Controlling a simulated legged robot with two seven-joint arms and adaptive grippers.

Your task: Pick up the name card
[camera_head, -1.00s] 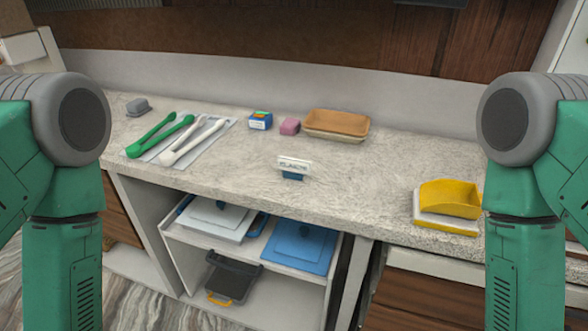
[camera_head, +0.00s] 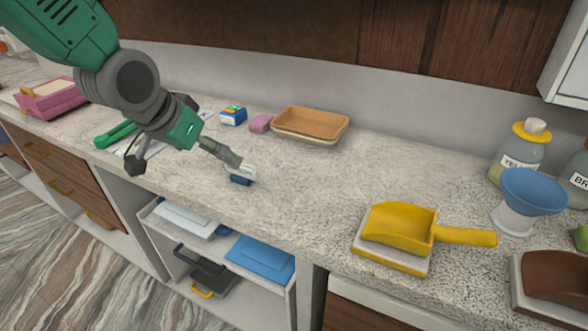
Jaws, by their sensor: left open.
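The name card (camera_head: 248,171) is a small white card in a dark blue base, standing on the speckled stone counter near its front edge. In the head view my left gripper (camera_head: 188,163) reaches in from the upper left over the counter. It is open, and one finger's tip lies at the card's upper left, hiding part of it. I cannot tell whether that tip touches the card. The other finger is well to the left. My right gripper is out of view.
Green tongs (camera_head: 117,134) lie partly behind my gripper. A yellow scoop (camera_head: 397,224) is to the right. The counter between card and scoop is clear.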

